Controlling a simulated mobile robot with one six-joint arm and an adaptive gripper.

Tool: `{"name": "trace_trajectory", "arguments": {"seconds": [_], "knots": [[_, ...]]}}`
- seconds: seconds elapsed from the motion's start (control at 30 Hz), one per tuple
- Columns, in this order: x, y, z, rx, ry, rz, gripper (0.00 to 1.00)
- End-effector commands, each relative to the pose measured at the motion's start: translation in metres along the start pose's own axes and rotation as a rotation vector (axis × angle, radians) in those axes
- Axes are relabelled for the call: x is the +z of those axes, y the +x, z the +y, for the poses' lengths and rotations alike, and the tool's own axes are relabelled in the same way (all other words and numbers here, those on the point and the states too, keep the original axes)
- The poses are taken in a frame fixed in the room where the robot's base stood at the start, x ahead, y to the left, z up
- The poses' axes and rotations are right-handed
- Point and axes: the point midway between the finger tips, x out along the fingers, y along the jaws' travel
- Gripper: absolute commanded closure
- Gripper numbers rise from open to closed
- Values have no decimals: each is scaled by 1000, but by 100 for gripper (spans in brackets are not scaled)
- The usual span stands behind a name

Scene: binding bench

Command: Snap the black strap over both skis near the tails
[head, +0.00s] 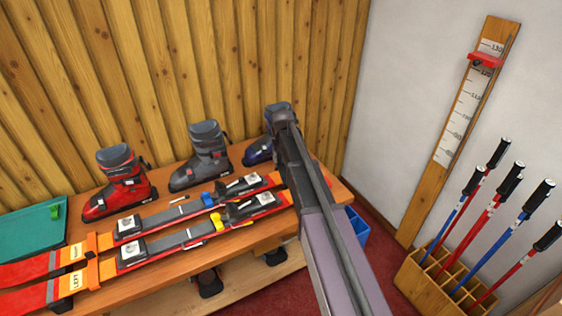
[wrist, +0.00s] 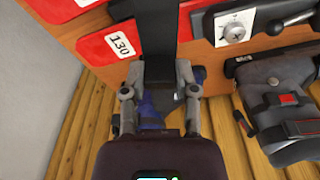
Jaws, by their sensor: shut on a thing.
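Two red skis lie side by side on the wooden bench in the head view, the front one (head: 150,262) and the back one (head: 140,238). My arm hides their tail ends there. In the wrist view the red tail with a "130" label (wrist: 108,47) and the other tail (wrist: 55,9) show. A wide black strap (wrist: 155,28) runs across both skis near the tails. My gripper (wrist: 160,72) is shut on the strap's near end, on the wall side of the skis. I cannot tell whether the strap touches the skis, and its far end is out of view.
An orange strap (head: 92,244) crosses the skis at left. Red (head: 122,190), grey (head: 207,160) and blue (head: 258,151) boots stand behind the skis. The blue boot is close by my gripper. A pole rack (head: 425,285) stands at right. A teal case (head: 30,235) lies at left.

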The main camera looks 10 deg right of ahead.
Motion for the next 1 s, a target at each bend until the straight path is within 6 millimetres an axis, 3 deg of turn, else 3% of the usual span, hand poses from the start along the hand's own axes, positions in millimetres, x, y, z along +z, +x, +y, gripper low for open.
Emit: {"name": "trace_trajectory", "arguments": {"seconds": [0.4, 1.0], "knots": [[3, 13, 0, -39, -253, 1, 100], [4, 16, -1, -42, -275, 1, 100]]}}
